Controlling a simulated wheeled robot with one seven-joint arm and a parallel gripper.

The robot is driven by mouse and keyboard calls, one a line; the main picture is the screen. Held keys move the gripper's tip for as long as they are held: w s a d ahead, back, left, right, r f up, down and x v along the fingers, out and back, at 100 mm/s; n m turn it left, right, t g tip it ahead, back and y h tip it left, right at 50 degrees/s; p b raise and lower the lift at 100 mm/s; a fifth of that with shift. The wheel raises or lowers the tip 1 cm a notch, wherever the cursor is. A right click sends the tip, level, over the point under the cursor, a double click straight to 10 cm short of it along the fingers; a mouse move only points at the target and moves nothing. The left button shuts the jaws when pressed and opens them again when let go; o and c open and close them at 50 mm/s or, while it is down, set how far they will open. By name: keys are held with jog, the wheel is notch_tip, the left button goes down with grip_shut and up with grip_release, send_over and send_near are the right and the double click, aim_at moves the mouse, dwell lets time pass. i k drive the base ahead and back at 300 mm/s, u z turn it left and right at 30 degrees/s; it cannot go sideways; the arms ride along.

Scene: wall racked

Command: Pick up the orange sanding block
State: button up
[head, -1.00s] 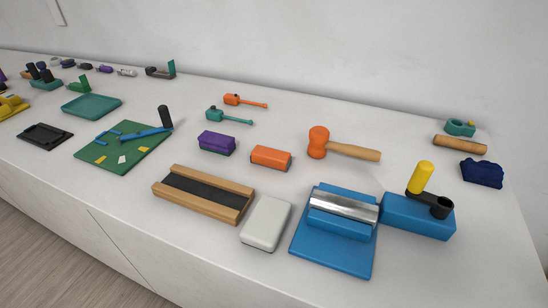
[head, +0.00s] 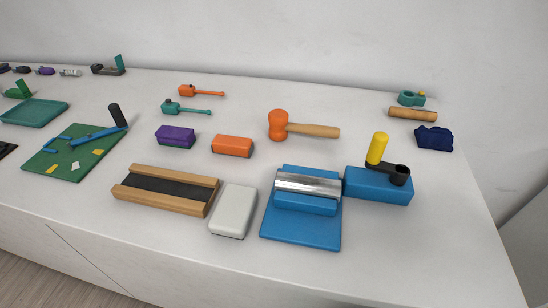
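The orange sanding block (head: 232,146) lies flat on the white counter, near the middle of the head view. It has an orange top and a thin dark layer at its base. A purple block (head: 175,136) of similar shape lies just to its left, apart from it. My gripper is not in view.
An orange-headed mallet (head: 303,128) lies right of the orange block. In front are a wooden tray (head: 212,200) with a dark strip, a white block (head: 234,210) and a blue roller device (head: 300,232). The white counter (head: 395,262) is clear at the front right.

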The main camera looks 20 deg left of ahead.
aim_at(239, 146)
jog(key=z, duration=0.05)
jog(key=k, duration=0.5)
jog(key=z, duration=0.6)
jog(key=k, duration=1.15)
jog(key=u, duration=1.4)
jog(key=i, duration=1)
jog(key=u, duration=0.05)
